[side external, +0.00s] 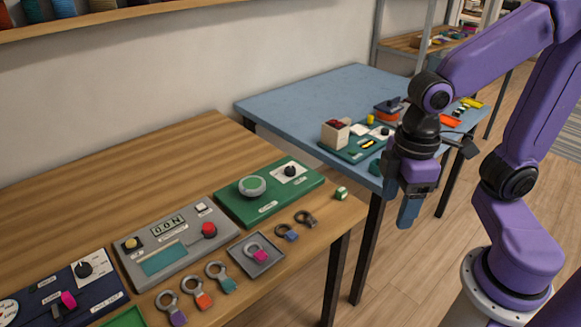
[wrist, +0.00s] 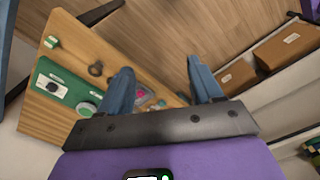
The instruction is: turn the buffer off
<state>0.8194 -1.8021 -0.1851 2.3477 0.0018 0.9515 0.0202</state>
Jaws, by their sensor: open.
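A green panel (side external: 235,209) lies at the right end of the wooden table, carrying a round grey disc with a green centre (side external: 252,186) and a black knob (side external: 290,170) on a white plate. It looks like the buffer, but its labels are too small to read. The panel also shows at the left of the wrist view (wrist: 66,93), with its knob (wrist: 52,87) and disc (wrist: 86,109). I cannot tell the knob's setting. My gripper (side external: 408,218) is open and empty, pointing down, to the right of the panel and apart from it. Its blue fingers frame the wrist view (wrist: 163,80).
A grey panel (side external: 178,250) with a red button and display sits left of the green one. Several ring-shaped tags (side external: 216,275) and a small grey tray (side external: 257,254) lie along the front. A blue table (side external: 300,98) with small items stands behind. A small green-white block (side external: 341,193) sits near the corner.

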